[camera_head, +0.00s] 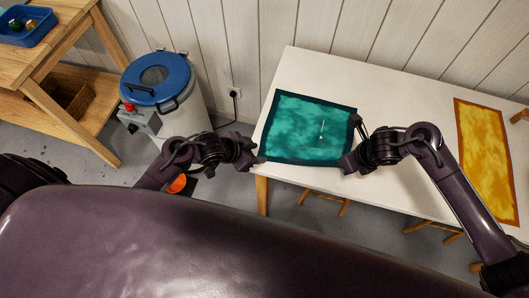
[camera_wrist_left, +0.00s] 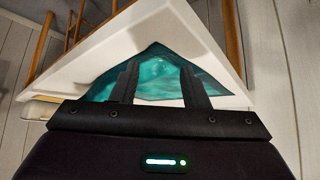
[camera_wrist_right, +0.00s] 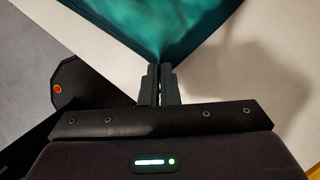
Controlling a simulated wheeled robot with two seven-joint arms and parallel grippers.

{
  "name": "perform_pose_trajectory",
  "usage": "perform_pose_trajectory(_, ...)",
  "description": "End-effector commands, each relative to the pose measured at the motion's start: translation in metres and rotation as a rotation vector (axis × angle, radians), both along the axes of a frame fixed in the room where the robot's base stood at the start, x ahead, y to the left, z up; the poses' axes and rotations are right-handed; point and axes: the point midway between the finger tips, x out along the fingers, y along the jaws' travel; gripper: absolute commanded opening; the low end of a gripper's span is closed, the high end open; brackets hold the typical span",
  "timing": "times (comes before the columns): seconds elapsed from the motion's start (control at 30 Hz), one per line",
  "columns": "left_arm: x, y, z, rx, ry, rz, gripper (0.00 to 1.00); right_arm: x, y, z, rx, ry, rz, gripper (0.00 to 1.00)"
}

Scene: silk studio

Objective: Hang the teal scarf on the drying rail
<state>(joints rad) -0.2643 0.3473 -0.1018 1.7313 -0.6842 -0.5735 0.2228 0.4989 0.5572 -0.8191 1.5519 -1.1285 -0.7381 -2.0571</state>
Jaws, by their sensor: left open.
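The teal scarf (camera_head: 305,118), with a darker border, lies flat on the white table (camera_head: 372,92) near its left end. My left gripper (camera_head: 257,160) is at the scarf's near left corner. In the left wrist view its fingers (camera_wrist_left: 160,70) are apart, with the teal cloth (camera_wrist_left: 158,82) showing between and beyond them. My right gripper (camera_head: 350,158) is at the near right corner. In the right wrist view its fingers (camera_wrist_right: 161,72) are close together where the scarf's corner (camera_wrist_right: 150,30) narrows to their tips. I cannot make out a drying rail.
A yellow cloth (camera_head: 484,150) lies on the table's right part. A steel drum with a blue lid (camera_head: 155,78) stands left of the table. A wooden shelf (camera_head: 60,60) with a blue tray (camera_head: 27,37) is further left. Wooden stool legs show below the table.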

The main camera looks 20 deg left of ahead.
Motion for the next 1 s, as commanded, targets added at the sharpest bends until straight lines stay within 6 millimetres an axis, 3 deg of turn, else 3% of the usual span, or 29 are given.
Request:
perform_pose_trajectory(0.2, 0.008, -0.007, -0.013, 0.000, 0.000, 0.001, 0.41, 0.000, 0.000, 0.000, 0.000, 0.000, 0.000, 0.00)
perform_pose_trajectory(0.73, 0.011, -0.009, -0.016, -0.001, -0.001, 0.000, 0.41, 0.000, 0.000, 0.000, 0.000, 0.000, 0.000, 0.00)
perform_pose_trajectory(1.0, 0.010, -0.009, -0.017, 0.001, 0.002, 0.000, 0.24, 0.000, 0.000, 0.000, 0.000, 0.000, 0.000, 0.00)
